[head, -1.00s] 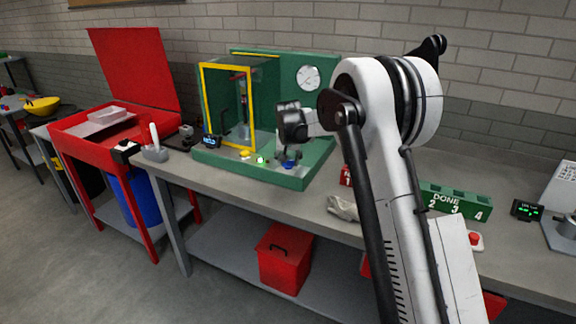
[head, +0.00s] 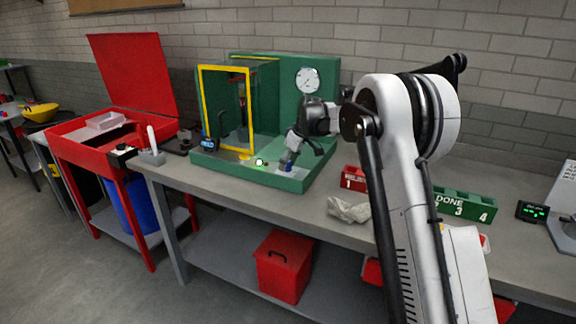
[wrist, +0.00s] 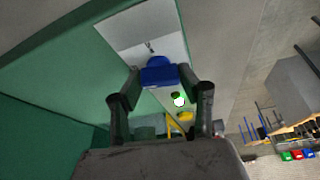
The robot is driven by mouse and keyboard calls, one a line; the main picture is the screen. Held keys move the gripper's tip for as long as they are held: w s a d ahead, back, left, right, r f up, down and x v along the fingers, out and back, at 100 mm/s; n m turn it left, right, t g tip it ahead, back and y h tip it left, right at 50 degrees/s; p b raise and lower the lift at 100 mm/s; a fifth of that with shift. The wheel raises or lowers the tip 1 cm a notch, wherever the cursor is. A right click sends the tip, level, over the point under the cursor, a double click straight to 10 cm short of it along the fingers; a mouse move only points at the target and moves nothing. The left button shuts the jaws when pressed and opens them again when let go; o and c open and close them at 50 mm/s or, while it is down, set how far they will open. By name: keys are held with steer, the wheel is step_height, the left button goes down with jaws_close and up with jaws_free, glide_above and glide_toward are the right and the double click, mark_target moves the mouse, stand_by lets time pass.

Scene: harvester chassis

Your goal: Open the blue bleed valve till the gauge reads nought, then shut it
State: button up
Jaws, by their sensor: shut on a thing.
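The blue bleed valve (head: 287,168) is a small blue knob at the front right of the green base (head: 262,176). In the wrist view the blue knob (wrist: 158,73) sits between my two fingertips, which touch its sides. My gripper (head: 290,160) comes down on it at a tilt from the upper right and is shut on it. The gauge (head: 308,80) is a round white dial on the green back panel, behind my gripper. Its face is clear of my arm, but the needle's reading is too small to tell.
A yellow-framed guard (head: 226,68) stands on the base to the left, with a yellow knob (head: 245,156) and a lit green lamp (head: 259,162) in front. A crumpled rag (head: 348,209), red rack (head: 354,179) and green DONE rack (head: 465,205) lie right of the base.

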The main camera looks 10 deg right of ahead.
steer(key=shift+n+g+y, duration=0.3)
steer(key=shift+n, duration=0.7)
steer(key=o, duration=1.2)
steer(key=shift+c, duration=0.2)
steer(key=v, duration=1.2)
steer(key=shift+w, duration=0.1)
